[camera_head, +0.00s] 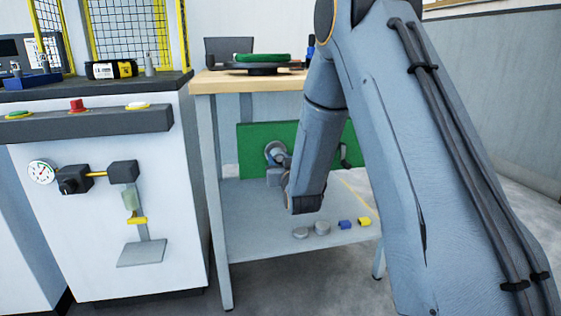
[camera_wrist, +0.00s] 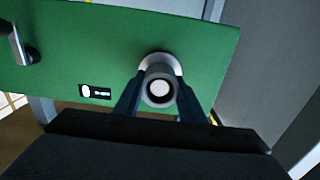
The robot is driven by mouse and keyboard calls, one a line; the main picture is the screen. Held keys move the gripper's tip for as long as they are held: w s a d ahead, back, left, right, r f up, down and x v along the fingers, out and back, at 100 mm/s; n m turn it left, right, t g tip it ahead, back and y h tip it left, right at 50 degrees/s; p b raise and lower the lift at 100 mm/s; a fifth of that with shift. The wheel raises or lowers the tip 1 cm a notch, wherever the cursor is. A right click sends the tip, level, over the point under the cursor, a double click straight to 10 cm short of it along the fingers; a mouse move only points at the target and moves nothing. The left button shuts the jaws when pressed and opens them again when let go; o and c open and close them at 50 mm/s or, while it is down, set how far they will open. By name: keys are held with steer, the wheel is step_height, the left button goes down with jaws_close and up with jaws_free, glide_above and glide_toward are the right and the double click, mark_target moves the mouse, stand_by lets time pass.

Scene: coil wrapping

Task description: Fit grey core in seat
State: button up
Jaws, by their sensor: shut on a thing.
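The grey core (camera_wrist: 158,73) is a short cylinder with a bright round centre in its near end. My gripper (camera_wrist: 159,92) is shut on it, one dark finger on each side. In the wrist view the core points at the green panel, lined up with a round grey seat (camera_wrist: 152,58) there. The core covers most of the seat, so I cannot tell whether it is inside or just in front. In the head view the seat (camera_head: 275,150) shows on the green panel (camera_head: 252,142), with my gripper (camera_head: 275,175) close to it, partly hidden by my arm.
A crank-like handle (camera_wrist: 20,45) and a small label (camera_wrist: 95,92) are on the panel. On the lower shelf (camera_head: 255,240) lie grey discs (camera_head: 300,232), a blue piece (camera_head: 345,224) and a yellow piece (camera_head: 364,221). A white machine cabinet (camera_head: 100,220) stands at left.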

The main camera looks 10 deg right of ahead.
steer(key=shift+w, duration=0.95)
steer(key=o, duration=1.1)
steer(key=shift+s+p, duration=1.15)
steer(key=shift+s, duration=2.75)
